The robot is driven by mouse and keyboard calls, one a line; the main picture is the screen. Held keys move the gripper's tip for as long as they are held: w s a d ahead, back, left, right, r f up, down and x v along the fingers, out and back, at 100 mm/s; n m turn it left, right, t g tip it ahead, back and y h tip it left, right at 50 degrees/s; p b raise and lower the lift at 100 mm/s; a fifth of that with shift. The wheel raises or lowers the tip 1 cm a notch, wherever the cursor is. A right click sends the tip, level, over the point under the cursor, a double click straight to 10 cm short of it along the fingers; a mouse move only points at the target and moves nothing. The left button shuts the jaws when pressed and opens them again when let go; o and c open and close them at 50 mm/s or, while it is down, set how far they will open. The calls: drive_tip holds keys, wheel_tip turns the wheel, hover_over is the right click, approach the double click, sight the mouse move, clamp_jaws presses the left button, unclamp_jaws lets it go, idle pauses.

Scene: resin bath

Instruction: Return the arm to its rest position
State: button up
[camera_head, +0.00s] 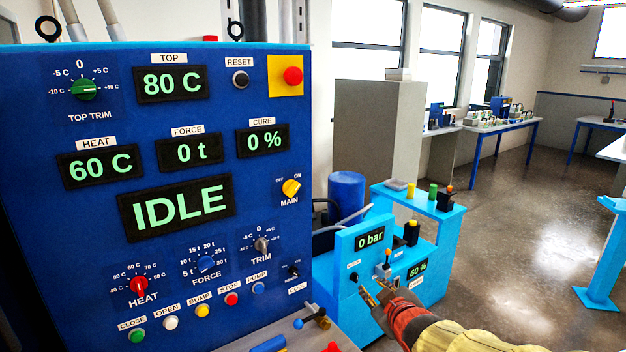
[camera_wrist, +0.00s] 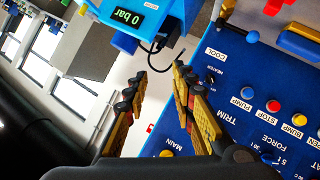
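My gripper (camera_head: 372,289) is in the lower right of the head view, in front of the light-blue pump unit (camera_head: 345,262). My red and yellow arm reaches in from the bottom right edge. In the wrist view my gripper (camera_wrist: 158,80) has its two fingers apart, with nothing between them. The blue control panel (camera_head: 100,215) fills the left of the head view and the right of the wrist view. It reads IDLE, 80 C, 60 C, 0 t and 0 %. The pump unit's display (camera_head: 370,240) reads 0 bar.
The panel carries several knobs and buttons, with a yellow MAIN knob (camera_head: 291,187) at its right. A blue cylinder (camera_head: 346,195) stands behind the pump unit. Workbenches (camera_head: 505,128) stand farther back. Open floor (camera_head: 530,220) lies to the right.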

drive_tip(key=s+d+m+g, duration=0.2)
drive_tip(key=s+m+g, duration=0.1)
drive_tip(key=s, duration=1.3)
drive_tip(key=s+d+m+g+h+p, duration=0.1)
drive_tip(key=s+m+g, duration=0.3)
drive_tip(key=s, duration=1.3)
drive_tip(key=shift+s+d+r+m+g+h, duration=0.3)
drive_tip(key=shift+d+r+m, duration=0.15)
drive_tip(key=shift+m, duration=0.15)
drive_tip(key=shift+a, duration=0.2)
